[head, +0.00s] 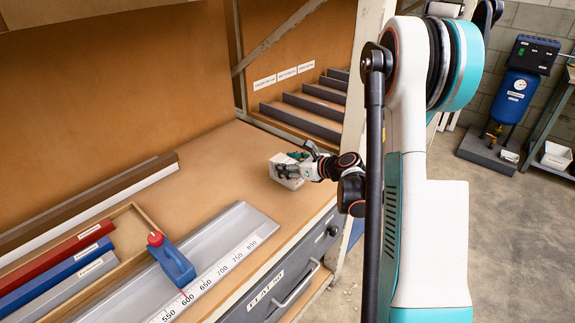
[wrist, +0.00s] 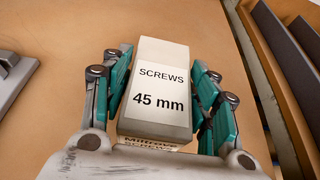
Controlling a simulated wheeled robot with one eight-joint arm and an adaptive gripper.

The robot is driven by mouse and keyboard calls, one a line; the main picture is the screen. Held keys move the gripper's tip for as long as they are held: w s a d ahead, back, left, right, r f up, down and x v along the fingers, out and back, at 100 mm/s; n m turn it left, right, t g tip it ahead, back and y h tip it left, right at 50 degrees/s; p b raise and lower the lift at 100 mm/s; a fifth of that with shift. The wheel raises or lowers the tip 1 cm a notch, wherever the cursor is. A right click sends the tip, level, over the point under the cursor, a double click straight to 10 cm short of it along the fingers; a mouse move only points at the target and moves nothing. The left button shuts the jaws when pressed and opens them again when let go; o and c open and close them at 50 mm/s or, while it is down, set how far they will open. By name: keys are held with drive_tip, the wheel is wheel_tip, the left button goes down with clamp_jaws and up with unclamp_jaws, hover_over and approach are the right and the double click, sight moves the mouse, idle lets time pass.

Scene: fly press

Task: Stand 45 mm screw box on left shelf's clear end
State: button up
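The screw box (head: 287,168) is a small pale box at the right part of the wooden bench top. In the wrist view the box (wrist: 155,90) shows its face "SCREWS 45 mm" toward the camera, with more print on its near end. My gripper (head: 297,166) is at the box; in the wrist view its teal-padded fingers (wrist: 163,75) lie close along both long sides and appear shut on it. I cannot tell whether the box touches the bench. An overhead shelf edge (head: 70,8) shows at the top left; I cannot tell whether it is the left shelf.
A stepped rack (head: 312,104) with several labels stands behind the gripper. A grey scale rail (head: 225,243) with a blue stop (head: 172,262) lies along the bench front. Red, blue and grey bars (head: 52,270) lie in a tray at left. Bench (head: 215,165) between is clear.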

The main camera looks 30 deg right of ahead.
drive_tip(key=shift+o, duration=0.3)
drive_tip(key=shift+r, duration=0.1)
drive_tip(key=p+v, duration=0.4)
drive_tip(key=v, duration=0.8)
drive_tip(key=shift+a+r, duration=0.1)
